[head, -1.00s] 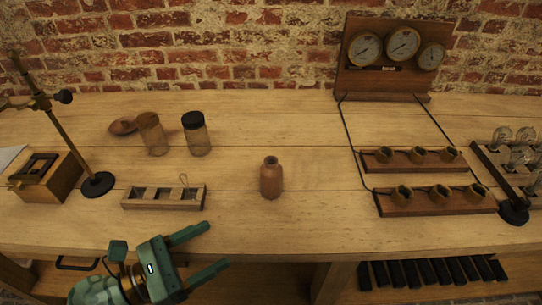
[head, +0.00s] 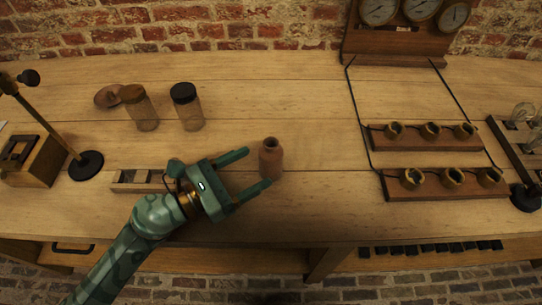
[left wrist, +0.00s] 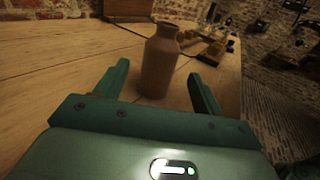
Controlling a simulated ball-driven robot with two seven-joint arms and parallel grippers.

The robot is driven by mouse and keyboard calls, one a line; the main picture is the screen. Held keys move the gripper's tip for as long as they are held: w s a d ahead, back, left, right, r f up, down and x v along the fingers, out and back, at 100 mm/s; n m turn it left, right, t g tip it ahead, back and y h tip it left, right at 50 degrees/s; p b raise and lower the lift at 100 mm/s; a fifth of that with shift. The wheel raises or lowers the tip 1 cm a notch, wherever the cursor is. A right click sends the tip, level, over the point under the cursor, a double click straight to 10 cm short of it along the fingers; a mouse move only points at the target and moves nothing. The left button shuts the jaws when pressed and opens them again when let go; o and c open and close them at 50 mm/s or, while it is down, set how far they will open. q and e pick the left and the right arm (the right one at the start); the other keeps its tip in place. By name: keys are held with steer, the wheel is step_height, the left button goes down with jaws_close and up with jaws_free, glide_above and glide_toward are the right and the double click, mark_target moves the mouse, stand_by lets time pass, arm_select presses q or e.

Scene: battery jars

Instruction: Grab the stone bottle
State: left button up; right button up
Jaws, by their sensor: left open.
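The stone bottle (head: 271,158) is a small brown bottle with a narrow neck, standing upright on the wooden bench. It also shows in the left wrist view (left wrist: 160,62), just beyond and between the fingers. My left gripper (head: 258,172) is open, green, and low over the bench. Its fingers point right toward the bottle, with the tips close to the bottle's left side. The gap between the fingers is empty in the head view; whether a fingertip touches the bottle I cannot tell. My right gripper is not in view.
Two glass jars (head: 187,107) (head: 140,108) stand at the back left. A wooden rack (head: 130,181) lies behind my left gripper, partly hidden. Wooden strips with brass cups (head: 440,184) sit to the right. A metal stand (head: 86,165) is at the left. The bench right of the bottle is clear.

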mark_target(280, 151)
arm_select(q)
steer(key=x, duration=0.8)
steer(key=shift+a+r, duration=0.1)
steer(key=shift+r, duration=0.2)
steer(key=c, duration=1.2)
